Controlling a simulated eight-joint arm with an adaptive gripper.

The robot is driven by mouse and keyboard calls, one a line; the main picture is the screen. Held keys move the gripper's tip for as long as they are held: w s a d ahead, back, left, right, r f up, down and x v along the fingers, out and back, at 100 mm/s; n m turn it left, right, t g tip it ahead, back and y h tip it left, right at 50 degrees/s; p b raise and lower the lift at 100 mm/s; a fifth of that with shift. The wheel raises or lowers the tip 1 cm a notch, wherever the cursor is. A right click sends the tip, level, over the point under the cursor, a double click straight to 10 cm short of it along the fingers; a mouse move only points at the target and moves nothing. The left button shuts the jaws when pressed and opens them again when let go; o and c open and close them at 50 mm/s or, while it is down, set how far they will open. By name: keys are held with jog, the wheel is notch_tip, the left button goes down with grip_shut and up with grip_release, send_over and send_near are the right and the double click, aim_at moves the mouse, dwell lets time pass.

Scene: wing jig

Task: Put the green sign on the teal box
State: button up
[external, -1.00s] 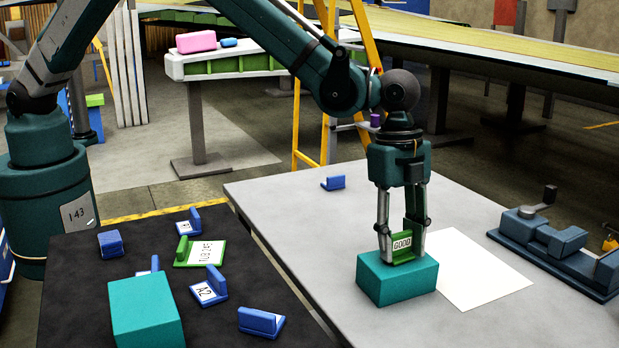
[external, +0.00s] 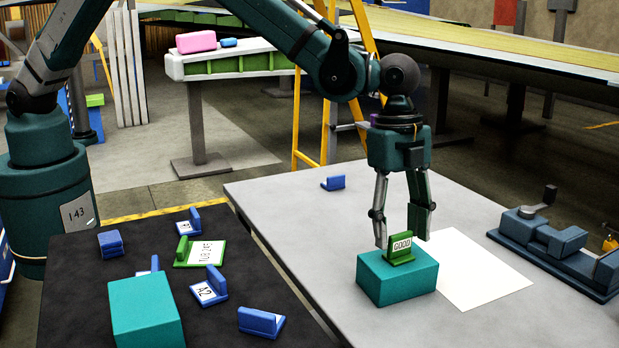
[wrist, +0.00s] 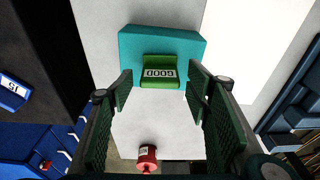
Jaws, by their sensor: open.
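The green sign (external: 399,249), with a white "GOOD" label, stands upright on top of the teal box (external: 398,281) on the grey table. In the wrist view the green sign (wrist: 159,72) rests on the teal box (wrist: 195,48), near its edge on my gripper's side. My gripper (external: 402,242) is open, with one finger to each side of the sign and clear of it. In the wrist view the open fingers of my gripper (wrist: 158,85) show nothing held between them.
A white sheet (external: 485,270) lies right of the box, and a blue vise (external: 560,245) stands beyond it. A blue sign (external: 333,183) lies at the back. The dark table holds another teal box (external: 146,312), another green sign (external: 200,253) and several blue signs.

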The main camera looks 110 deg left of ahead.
notch_tip(320, 180, up, 9)
jog(key=s+a, duration=0.1)
dwell(0.3)
jog(key=shift+r, duration=0.1)
dwell(0.5)
jog(key=s+r+n+t, duration=0.1)
jog(key=s+r+n, duration=0.1)
jog(key=s+r, duration=1.05)
jog(key=s+r+n+t, duration=0.2)
jog(key=s+r, duration=0.8)
jog(key=s, duration=0.5)
jog(key=s+f+n+t, duration=0.1)
jog(key=s+f+n, duration=0.1)
jog(key=s, duration=1.3)
jog(key=s+f+n+t+y, duration=0.1)
jog(key=s+f+n+t, duration=0.1)
jog(key=s, duration=1.4)
jog(key=shift+s+a+f+n, duration=0.2)
jog(key=shift+a+f+n, duration=0.15)
jog(key=shift+a+n, duration=0.15)
